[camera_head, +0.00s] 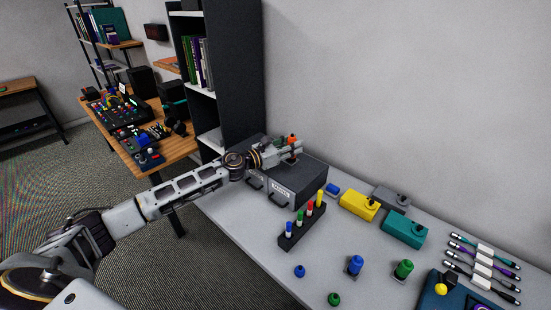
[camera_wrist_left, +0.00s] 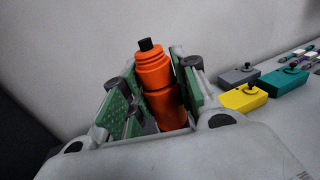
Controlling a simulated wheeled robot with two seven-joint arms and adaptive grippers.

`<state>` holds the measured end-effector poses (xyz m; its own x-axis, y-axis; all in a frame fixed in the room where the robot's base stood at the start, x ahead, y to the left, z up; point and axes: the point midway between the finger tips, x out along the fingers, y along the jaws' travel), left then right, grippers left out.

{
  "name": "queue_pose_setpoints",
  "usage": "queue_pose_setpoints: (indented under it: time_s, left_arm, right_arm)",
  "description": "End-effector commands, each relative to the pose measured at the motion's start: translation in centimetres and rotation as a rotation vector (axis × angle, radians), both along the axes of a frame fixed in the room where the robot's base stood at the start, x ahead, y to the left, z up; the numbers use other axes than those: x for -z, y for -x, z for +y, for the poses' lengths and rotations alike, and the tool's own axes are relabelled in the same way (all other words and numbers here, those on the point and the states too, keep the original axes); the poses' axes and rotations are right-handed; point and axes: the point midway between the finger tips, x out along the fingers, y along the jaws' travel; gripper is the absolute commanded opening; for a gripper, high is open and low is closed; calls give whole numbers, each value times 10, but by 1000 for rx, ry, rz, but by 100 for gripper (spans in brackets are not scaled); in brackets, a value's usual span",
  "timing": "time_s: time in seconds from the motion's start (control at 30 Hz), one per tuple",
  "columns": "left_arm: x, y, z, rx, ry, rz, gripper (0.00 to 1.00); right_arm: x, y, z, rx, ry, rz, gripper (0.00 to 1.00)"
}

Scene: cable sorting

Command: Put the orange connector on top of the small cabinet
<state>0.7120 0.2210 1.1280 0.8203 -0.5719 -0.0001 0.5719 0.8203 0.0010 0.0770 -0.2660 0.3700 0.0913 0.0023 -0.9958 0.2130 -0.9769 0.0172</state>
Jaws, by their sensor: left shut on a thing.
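The orange connector (camera_head: 292,139) is between the fingers of my left gripper (camera_head: 287,151). In the left wrist view the connector (camera_wrist_left: 154,72) shows as an orange stepped cylinder with a black tip, held between green finger pads. My left gripper is shut on it. The small cabinet (camera_head: 304,187) is dark grey with drawers, handles and white labels, at the back of the table. The gripper and connector are over the cabinet top in the head view; whether the connector touches it I cannot tell. My right gripper is not in view.
A black rack (camera_head: 302,226) with several coloured connectors stands in front of the cabinet. Yellow (camera_head: 359,205), grey (camera_head: 391,197) and teal (camera_head: 404,229) boxes stand to its right. A tall dark bookshelf (camera_head: 236,70) rises behind left.

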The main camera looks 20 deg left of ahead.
Motion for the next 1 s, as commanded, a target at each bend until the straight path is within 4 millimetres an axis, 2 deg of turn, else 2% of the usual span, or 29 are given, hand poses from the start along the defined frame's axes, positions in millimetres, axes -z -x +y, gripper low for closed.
queue_pose_setpoints:
  time_s: [0.37, 0.57, 0.83, 1.0]
  left_arm:
    - [3, 0, -1, 1, 2, 1, 1]
    - [19, 0, -1, 1, 3, 2, 1]
    - [52, 0, -1, 1, 5, 3, 1]
    - [61, 0, -1, 1, 2, 0, 1]
  right_arm:
    - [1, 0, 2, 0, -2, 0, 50]
    - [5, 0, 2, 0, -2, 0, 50]
    - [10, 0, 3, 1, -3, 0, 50]
    - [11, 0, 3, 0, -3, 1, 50]
